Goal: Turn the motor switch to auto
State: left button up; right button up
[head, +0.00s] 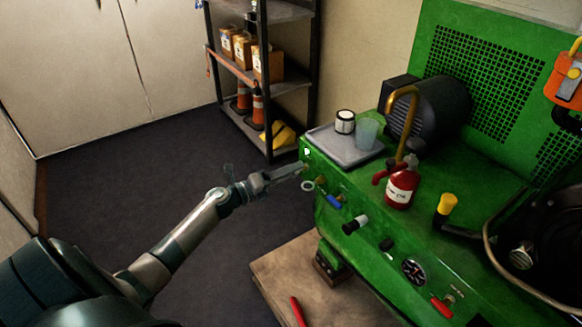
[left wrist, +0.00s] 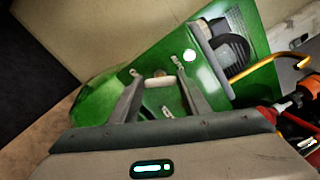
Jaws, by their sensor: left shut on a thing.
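The green machine (head: 330,190) has a front panel with a row of controls. My left gripper (head: 303,169) reaches in from the left and meets the panel at its far left end. In the left wrist view its two fingers (left wrist: 158,92) stand on either side of a small pale switch knob (left wrist: 158,81), closed on it. In the head view the fingertips largely hide the knob. My right gripper is not in view.
A white lamp (head: 306,152) sits just above the gripper. A metal ring (head: 307,186), a blue-handled control (head: 335,201) and a black knob (head: 355,224) are close below. A red bottle (head: 402,187) and a grey tray (head: 338,155) stand on top. Floor at left is clear.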

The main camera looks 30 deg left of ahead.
pick_arm(q)
jog(key=shift+a+f+n+p, duration=0.1)
jog(key=shift+n+p, duration=1.35)
jog(key=shift+n, duration=1.45)
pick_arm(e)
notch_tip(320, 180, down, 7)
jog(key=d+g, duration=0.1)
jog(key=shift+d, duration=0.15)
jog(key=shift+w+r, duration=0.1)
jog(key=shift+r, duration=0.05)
pick_arm(q)
jog(key=o, duration=1)
jog(key=shift+o, duration=0.2)
jog(key=v, duration=1.7)
jog(key=shift+s+b, duration=0.2)
jog(key=shift+b, duration=0.25)
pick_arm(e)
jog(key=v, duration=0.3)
